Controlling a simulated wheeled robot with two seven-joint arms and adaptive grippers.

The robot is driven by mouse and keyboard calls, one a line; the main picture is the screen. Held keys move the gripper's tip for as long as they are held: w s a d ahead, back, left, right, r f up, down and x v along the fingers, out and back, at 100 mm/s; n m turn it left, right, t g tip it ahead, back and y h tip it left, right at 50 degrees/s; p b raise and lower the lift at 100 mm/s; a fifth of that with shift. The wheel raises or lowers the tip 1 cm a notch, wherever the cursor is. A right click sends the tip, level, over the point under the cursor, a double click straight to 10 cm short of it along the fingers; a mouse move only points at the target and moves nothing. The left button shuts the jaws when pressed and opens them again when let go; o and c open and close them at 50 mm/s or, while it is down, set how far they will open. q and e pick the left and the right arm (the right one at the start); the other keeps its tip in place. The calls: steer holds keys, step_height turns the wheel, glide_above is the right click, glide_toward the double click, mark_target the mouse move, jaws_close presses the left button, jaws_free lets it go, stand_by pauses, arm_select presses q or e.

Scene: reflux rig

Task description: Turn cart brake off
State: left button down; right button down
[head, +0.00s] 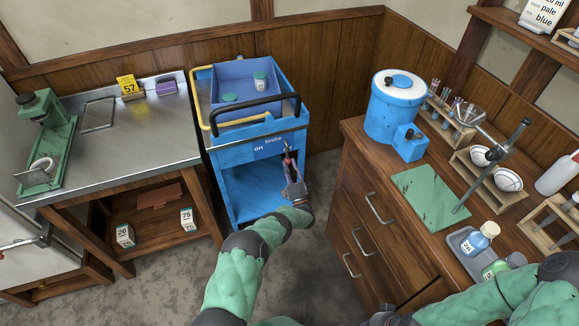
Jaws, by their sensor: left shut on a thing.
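The blue cart (228,185) stands against the back wall, between the metal-topped bench and the wooden drawer counter. Its front panel carries a brake label (268,147) with the word "on" at its left and a small brake lever (287,146) toward its right end. My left gripper (289,160) is at the front of the cart and shut on the lever, hiding much of it. My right gripper (385,316) is only partly in view at the bottom edge, by the counter's front; its fingers cannot be made out.
The cart has a black handle (254,109) and a blue bin (232,86) on top holding a small jar (261,81). The steel bench (150,137) is at left. The counter (362,150) at right bears a blue drum (394,108) and glassware. Grey floor is clear before the cart.

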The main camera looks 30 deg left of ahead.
arm_select(q)
steer(key=c, duration=0.9)
jaws_free()
steer(key=shift+d+f, duration=0.1)
steer(key=v, duration=1.2)
steer(key=shift+w, duration=0.15)
